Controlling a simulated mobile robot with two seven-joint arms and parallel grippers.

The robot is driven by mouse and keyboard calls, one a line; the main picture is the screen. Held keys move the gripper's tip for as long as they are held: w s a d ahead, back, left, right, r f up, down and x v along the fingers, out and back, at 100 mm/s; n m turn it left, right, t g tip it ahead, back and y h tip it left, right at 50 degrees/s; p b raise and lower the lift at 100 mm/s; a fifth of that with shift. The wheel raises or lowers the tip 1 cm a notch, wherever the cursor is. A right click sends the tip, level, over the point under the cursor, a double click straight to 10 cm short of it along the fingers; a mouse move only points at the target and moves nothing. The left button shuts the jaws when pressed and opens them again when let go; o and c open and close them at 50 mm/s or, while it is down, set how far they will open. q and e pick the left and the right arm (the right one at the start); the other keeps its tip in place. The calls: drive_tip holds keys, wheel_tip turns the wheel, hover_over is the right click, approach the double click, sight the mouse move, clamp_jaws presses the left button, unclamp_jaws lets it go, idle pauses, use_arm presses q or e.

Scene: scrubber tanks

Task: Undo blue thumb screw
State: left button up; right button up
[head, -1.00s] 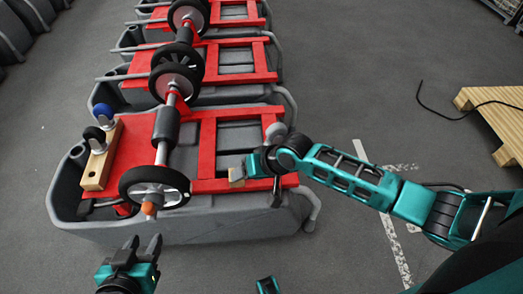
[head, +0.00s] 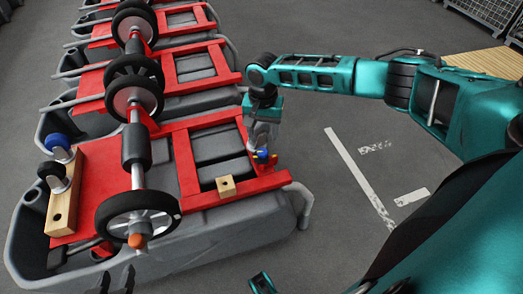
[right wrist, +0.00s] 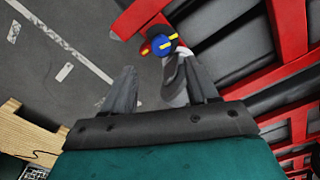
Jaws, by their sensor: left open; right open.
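The blue thumb screw (head: 262,154) sits at the right end of the red frame on the nearest tank. In the right wrist view, a round blue piece with yellow marks (right wrist: 162,45) shows just beyond the fingertips. My right gripper (head: 264,143) is right at the screw from above, open, with its fingers apart (right wrist: 152,66). A grey part (right wrist: 174,82) lies between the fingers, close to the right one. Whether a finger touches the screw cannot be told. My left gripper (head: 116,277) is open and empty at the bottom left, partly cut off.
A wooden bar (head: 62,205) carries casters. More tanks lie behind. The floor (head: 340,130) to the right is open, with a pallet (head: 490,62) farther off.

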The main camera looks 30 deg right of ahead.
sight(262, 152)
wheel_tip(262, 152, down, 8)
drive_tip(key=shift+r+b, duration=0.1)
drive_tip(key=shift+b, duration=1.15)
drive_tip(key=shift+a, duration=0.1)
